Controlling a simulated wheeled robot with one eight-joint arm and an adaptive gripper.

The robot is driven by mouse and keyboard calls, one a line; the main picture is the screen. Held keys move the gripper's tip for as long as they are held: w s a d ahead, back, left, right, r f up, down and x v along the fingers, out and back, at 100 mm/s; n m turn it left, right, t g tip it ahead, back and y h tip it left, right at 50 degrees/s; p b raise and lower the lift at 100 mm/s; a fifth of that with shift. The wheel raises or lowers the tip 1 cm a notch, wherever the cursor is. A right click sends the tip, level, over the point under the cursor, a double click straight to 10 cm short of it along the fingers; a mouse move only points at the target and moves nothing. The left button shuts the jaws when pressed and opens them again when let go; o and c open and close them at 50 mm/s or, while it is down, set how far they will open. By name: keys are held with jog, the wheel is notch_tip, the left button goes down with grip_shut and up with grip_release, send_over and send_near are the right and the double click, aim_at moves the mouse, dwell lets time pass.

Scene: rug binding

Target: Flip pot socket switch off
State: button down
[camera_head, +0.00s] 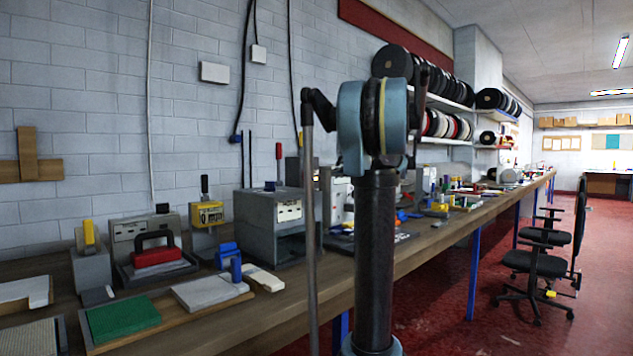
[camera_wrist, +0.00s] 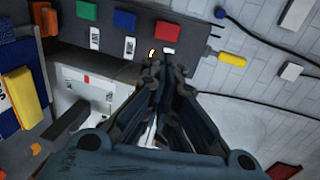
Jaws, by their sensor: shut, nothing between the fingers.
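A small white switch-like piece (camera_wrist: 168,50) lies under the second red block, just beyond my fingertips. I cannot tell for certain which piece is the pot socket switch, or its position. My gripper (camera_wrist: 162,62) is shut and empty, its tips close to the panel's lower edge. Contact is unclear. My gripper is not distinguishable in the head view, where my arm blocks the middle.
The long wooden workbench (camera_head: 262,309) runs along the wall. It holds a green pad (camera_head: 123,318), a red-handled block (camera_head: 156,257), a yellow box (camera_head: 207,214) and a grey machine (camera_head: 262,228). Black chairs (camera_head: 540,265) stand on the red floor. A yellow piece (camera_wrist: 232,59) on a cable lies right of the panel.

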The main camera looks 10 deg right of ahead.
aim_at(306, 176)
jog(key=x, duration=1.4)
